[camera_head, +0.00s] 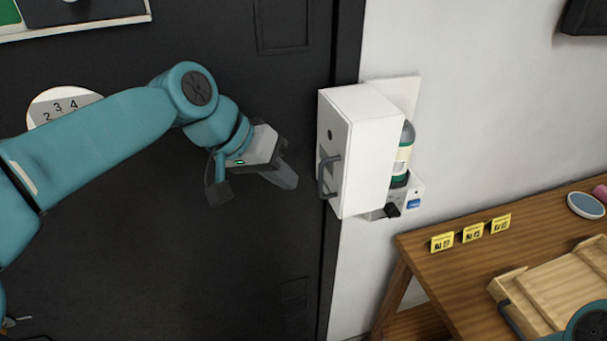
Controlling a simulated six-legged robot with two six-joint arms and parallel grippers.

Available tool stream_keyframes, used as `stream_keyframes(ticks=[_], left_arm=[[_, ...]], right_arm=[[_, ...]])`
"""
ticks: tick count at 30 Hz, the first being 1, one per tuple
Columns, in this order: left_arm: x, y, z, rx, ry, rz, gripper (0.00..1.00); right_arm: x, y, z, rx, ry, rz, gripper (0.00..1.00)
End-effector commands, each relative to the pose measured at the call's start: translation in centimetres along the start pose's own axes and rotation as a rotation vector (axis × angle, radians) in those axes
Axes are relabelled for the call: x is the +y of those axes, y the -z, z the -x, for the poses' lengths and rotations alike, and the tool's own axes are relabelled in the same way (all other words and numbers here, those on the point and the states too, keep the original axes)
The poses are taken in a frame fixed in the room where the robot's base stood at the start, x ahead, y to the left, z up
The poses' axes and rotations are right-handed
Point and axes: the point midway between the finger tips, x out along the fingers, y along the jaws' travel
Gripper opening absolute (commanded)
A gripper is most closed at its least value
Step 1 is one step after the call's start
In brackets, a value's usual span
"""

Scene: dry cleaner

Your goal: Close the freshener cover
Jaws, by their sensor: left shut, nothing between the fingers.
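The white freshener cover (372,140) is a box with a dark handle (326,176) on its left face. It stands swung out from the wall, partly open. Behind it a freshener bottle (402,158) with a green band shows on the wall unit (407,200), which has a blue label and a dark knob. My left gripper (290,178) is shut and empty, to the left of the handle and apart from it. Of my right arm only a teal part shows at the bottom right corner; its gripper is not in view.
A wooden table (420,262) stands below and right of the freshener, with several yellow tags (472,232), a wooden tray (545,289) and a round blue-grey item (585,205) on it. A dark door (150,260) fills the left behind my arm.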

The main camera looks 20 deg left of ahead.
Motion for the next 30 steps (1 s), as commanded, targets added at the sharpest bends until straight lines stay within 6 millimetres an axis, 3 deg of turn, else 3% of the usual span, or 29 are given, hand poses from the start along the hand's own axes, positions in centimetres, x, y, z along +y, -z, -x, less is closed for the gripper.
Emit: stream_keyframes(ticks=[3,9,30], left_arm=[[2.0,0.2,-0.6,-0.001,-0.002,-0.006,0.00],[3.2,0.3,-1.4,0.000,-0.002,-0.004,0.00],[3.6,0.1,-1.6,0.035,0.031,0.058,0.00]], right_arm=[[-0.3,0.0,0.8,0.000,0.000,0.001,0.43],[-0.4,0.0,1.1,0.000,0.000,0.001,0.43],[-0.4,0.0,1.0,0.000,0.000,0.001,0.43]])
